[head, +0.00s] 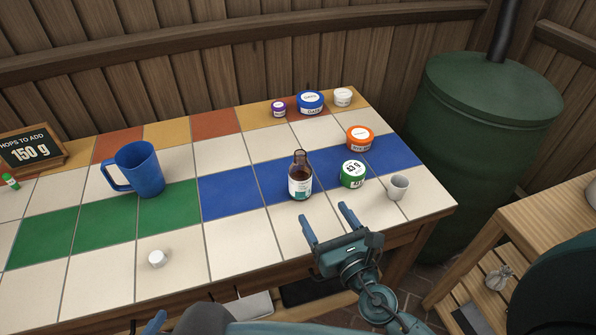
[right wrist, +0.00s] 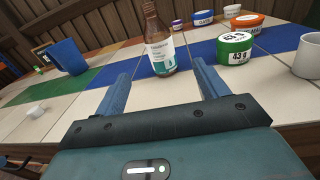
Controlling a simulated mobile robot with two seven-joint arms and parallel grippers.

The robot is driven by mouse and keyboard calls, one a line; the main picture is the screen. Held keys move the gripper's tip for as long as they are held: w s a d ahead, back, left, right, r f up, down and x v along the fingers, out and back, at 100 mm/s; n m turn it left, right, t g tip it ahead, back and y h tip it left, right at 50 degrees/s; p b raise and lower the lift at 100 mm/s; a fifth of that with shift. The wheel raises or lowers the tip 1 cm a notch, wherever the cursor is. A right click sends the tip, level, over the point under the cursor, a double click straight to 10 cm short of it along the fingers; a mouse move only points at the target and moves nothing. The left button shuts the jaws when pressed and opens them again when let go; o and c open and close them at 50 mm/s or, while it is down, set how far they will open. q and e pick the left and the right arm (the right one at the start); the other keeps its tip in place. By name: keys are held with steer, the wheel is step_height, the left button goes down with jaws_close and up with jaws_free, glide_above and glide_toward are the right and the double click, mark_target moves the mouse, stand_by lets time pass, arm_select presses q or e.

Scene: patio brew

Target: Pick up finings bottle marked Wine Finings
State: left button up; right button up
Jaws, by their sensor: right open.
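A brown glass bottle with a white and teal label (head: 300,178) stands upright, with no cap on its neck, on the blue tiles of the table. It also shows in the right wrist view (right wrist: 160,50), beyond the fingers; its label is too small to read. My right gripper (head: 328,222) is open and empty at the table's front edge, pointing toward the bottle and apart from it. In the right wrist view the bottle stands between the lines of its two blue fingers (right wrist: 161,84). Of my left gripper, only a blue tip (head: 155,322) seems to show at the bottom edge.
A green-labelled tub (head: 352,174) and a small cup (head: 398,187) stand right of the bottle. An orange tub (head: 359,139) is behind. A blue jug (head: 138,169) stands left, and a white cap (head: 157,259) lies near the front. Tiles before the bottle are clear.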

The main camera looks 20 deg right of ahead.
mark_target(305, 185)
steer(key=shift+w+n, duration=0.25)
steer(key=shift+n, duration=0.05)
steer(key=w, duration=0.4)
steer(key=w+a+p, duration=0.1)
steer(key=w, duration=0.1)
steer(key=shift+w+r, duration=0.15)
steer(key=shift+w, duration=0.2)
steer(key=shift+w+a+f, duration=0.15)
steer(key=shift+w, duration=1.45)
steer(key=shift+w+a+f, duration=0.15)
steer(key=shift+w, duration=1.4)
steer(key=c, duration=1.2)
